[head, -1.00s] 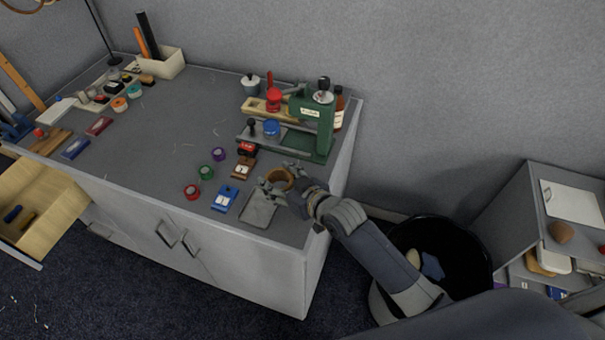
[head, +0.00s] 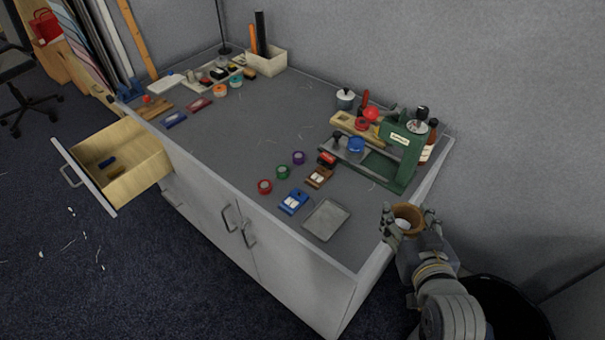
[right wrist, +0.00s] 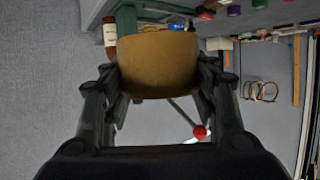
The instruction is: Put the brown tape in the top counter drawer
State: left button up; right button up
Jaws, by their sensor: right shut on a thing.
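My right gripper (head: 411,226) is shut on the brown tape (head: 407,214), a wide brown roll. It holds the roll just off the right end of the counter. In the right wrist view the tape (right wrist: 158,66) sits between both fingers (right wrist: 160,82). The top counter drawer (head: 124,177) is pulled open at the left end of the counter, with pale wood inside. A small dark blue item (head: 107,161) lies in it. My left gripper is not in view.
On the grey counter (head: 240,140) are red (head: 265,187), green (head: 283,172) and purple (head: 298,158) tape rolls, a blue box (head: 294,202), a grey tray (head: 326,219) and a green press (head: 398,160). A black bin (head: 515,305) stands at lower right. The floor before the drawer is clear apart from scraps.

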aim_at(130, 154)
jog(key=i+j+u, duration=0.35)
jog(key=i+j, duration=0.15)
jog(key=j, duration=0.65)
jog(key=i+j+u, duration=0.4)
jog(key=i+j, duration=0.25)
jog(key=j, duration=0.4)
jog(key=i+j+u, duration=0.35)
jog(key=i+j, duration=0.4)
jog(key=j, duration=0.1)
